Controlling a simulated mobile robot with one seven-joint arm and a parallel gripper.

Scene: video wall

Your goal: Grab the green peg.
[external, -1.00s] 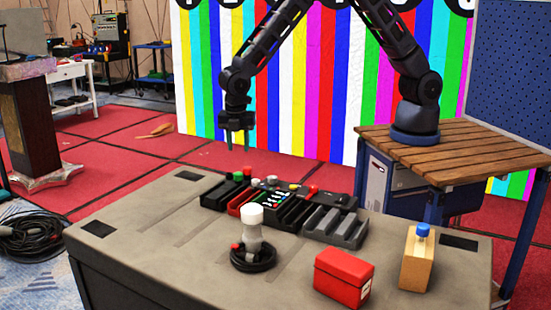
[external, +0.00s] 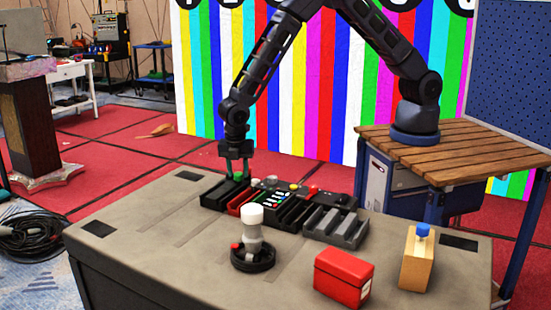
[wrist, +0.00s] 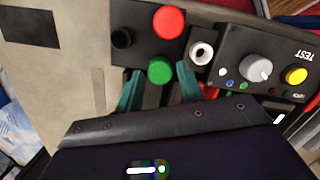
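The green peg (wrist: 160,69) shows in the wrist view as a round green top on the black tray (wrist: 133,48). My gripper (wrist: 158,82) is open, with one teal finger on each side of the peg. A gap shows between the peg and the fingers, and I cannot tell whether either one touches it.
A red peg (wrist: 168,21), a black peg (wrist: 122,37) and a white ringed socket (wrist: 201,52) are close by. A control panel (wrist: 263,66) lies to the right. A white-topped joystick (external: 252,235), red box (external: 343,278) and wooden block (external: 417,262) stand nearer the table's front.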

